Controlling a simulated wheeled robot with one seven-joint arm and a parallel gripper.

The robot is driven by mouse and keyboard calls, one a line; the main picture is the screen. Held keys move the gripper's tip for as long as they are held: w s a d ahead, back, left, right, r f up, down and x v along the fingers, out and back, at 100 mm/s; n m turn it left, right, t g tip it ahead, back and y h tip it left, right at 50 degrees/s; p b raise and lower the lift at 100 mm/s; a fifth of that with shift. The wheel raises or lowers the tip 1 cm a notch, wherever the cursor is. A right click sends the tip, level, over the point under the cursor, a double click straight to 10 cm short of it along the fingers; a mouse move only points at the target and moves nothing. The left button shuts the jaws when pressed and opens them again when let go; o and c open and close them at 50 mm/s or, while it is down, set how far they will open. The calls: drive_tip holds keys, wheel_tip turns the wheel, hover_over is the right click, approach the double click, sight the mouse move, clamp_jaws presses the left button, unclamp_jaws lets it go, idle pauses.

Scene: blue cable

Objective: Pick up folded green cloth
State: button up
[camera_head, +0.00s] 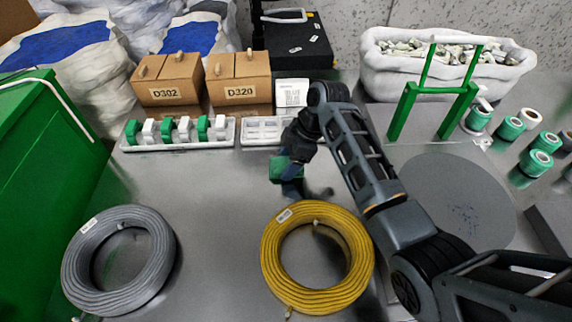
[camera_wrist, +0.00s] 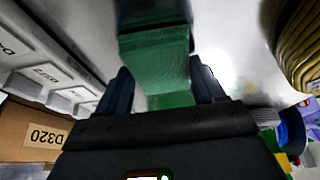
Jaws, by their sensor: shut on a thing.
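The folded green cloth (camera_head: 278,169) is at my gripper (camera_head: 291,180) in the head view, behind the yellow cable coil and in front of the white trays. In the wrist view the green cloth (camera_wrist: 158,62) lies between the two dark blue fingers of my gripper (camera_wrist: 162,88). The gripper is shut on it. The cloth reaches out past the fingertips, and its far end is dark. My wrist and fingers hide part of it in the head view. I cannot tell whether it touches the table.
A yellow cable coil (camera_head: 273,265) and a grey cable coil (camera_head: 75,262) lie in front. A white tray (camera_head: 128,148) with green and white pieces, and cardboard boxes (camera_head: 172,94), stand behind. A green frame (camera_head: 401,112) and green-white spools (camera_head: 541,161) are at right. Table between the coils is clear.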

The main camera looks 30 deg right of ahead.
wheel_tip(320, 180, up, 5)
drive_tip(key=shift+f, duration=0.1)
drive_tip(key=s+d+r+p, duration=0.1)
drive_tip(key=s+d+r, duration=0.5)
drive_tip(key=d, duration=0.4)
drive_tip(key=shift+r, duration=0.3)
drive_tip(key=o, duration=0.4)
drive_tip(key=c, duration=0.3)
drive_tip(key=shift+d, duration=0.1)
